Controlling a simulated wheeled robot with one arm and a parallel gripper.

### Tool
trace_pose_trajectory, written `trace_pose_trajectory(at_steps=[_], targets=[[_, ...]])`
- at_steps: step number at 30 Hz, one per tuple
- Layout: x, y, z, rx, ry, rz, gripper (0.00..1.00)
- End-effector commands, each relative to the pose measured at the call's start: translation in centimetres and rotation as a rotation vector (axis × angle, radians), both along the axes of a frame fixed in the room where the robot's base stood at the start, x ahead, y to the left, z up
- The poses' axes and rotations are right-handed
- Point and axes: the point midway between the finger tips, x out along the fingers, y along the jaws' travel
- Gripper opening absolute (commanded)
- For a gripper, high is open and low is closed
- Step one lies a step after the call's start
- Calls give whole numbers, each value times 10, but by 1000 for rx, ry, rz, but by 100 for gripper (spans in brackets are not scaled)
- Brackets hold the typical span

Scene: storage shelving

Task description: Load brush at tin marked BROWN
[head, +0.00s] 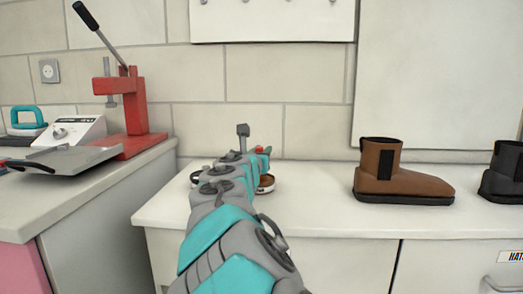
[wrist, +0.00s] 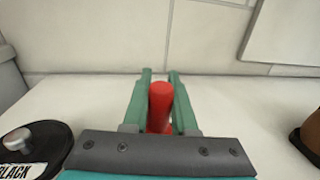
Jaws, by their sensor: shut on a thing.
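My gripper (wrist: 160,80) has green fingers shut on a red handle (wrist: 160,104), which I take to be the brush. Its bristle end is hidden. In the head view the red handle (head: 259,150) shows as a small bit at the end of my arm, above the white counter. A round tin with brown contents (head: 267,184) sits just below, partly hidden by my arm; its label cannot be read. A dark-lidded tin marked BLACK (wrist: 38,145) stands left of my gripper in the wrist view.
A brown boot (head: 400,178) stands on the counter (head: 310,205) to the right, with a black boot (head: 504,170) beyond it. A red press (head: 135,110) and a white device (head: 72,132) stand on the left bench. Counter between tin and brown boot is clear.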

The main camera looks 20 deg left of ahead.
Motion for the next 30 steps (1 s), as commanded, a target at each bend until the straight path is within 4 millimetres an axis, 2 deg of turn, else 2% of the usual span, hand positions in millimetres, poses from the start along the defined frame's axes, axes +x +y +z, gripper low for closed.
trace_pose_trajectory(at_steps=[3,30], targets=[[0,0,13,0,-2,0,0],[-1,1,69,0,-5,2,0]])
